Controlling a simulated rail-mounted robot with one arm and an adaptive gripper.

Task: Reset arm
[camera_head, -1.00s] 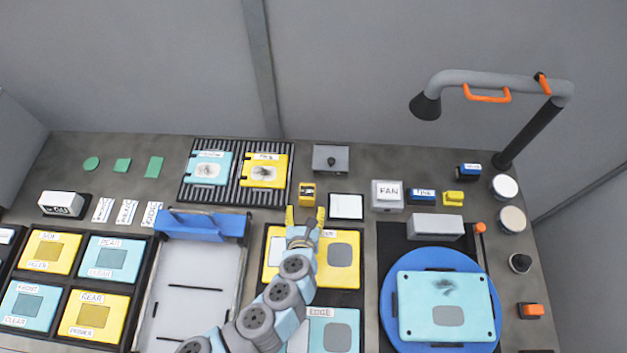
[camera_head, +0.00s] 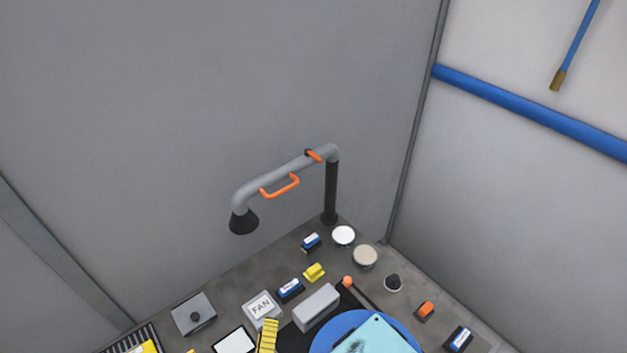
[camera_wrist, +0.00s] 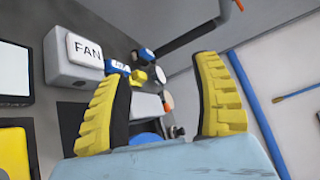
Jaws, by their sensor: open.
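My gripper (camera_wrist: 160,75) shows in the wrist view as two yellow ribbed fingers spread wide apart, with nothing held between them. The FAN box (camera_head: 262,306) is white and also shows in the wrist view (camera_wrist: 72,53), left of the fingers.
A grey lamp-like pipe with orange handles (camera_head: 280,187) rises from the bench's back corner. A blue wall pipe (camera_head: 530,110) is at right.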

